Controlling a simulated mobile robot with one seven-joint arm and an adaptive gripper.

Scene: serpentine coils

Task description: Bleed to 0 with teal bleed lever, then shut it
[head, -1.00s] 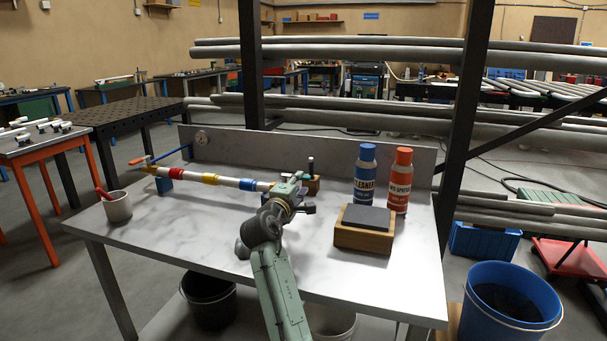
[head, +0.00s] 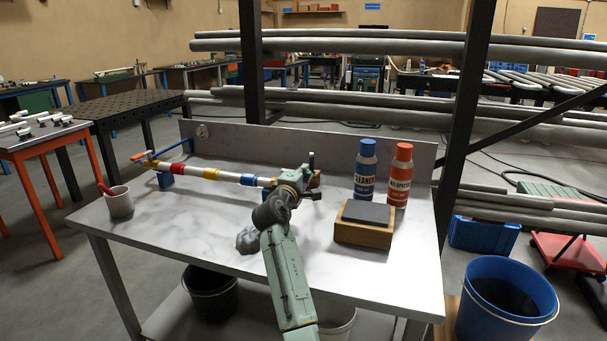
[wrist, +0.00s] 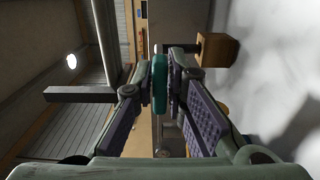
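The teal bleed lever (wrist: 160,83) stands between my fingertips in the wrist view. My gripper (wrist: 160,80) appears closed on it, with a pad against each side. In the head view my gripper (head: 291,187) is at the right end of the striped pipe (head: 220,176), and my wrist hides most of the lever there.
On the bench (head: 190,225) are a cup (head: 119,203), a wooden block with a grey top (head: 363,233), a blue bottle (head: 365,175) and a red bottle (head: 400,180). A blue lever (head: 170,150) rises at the pipe's left end.

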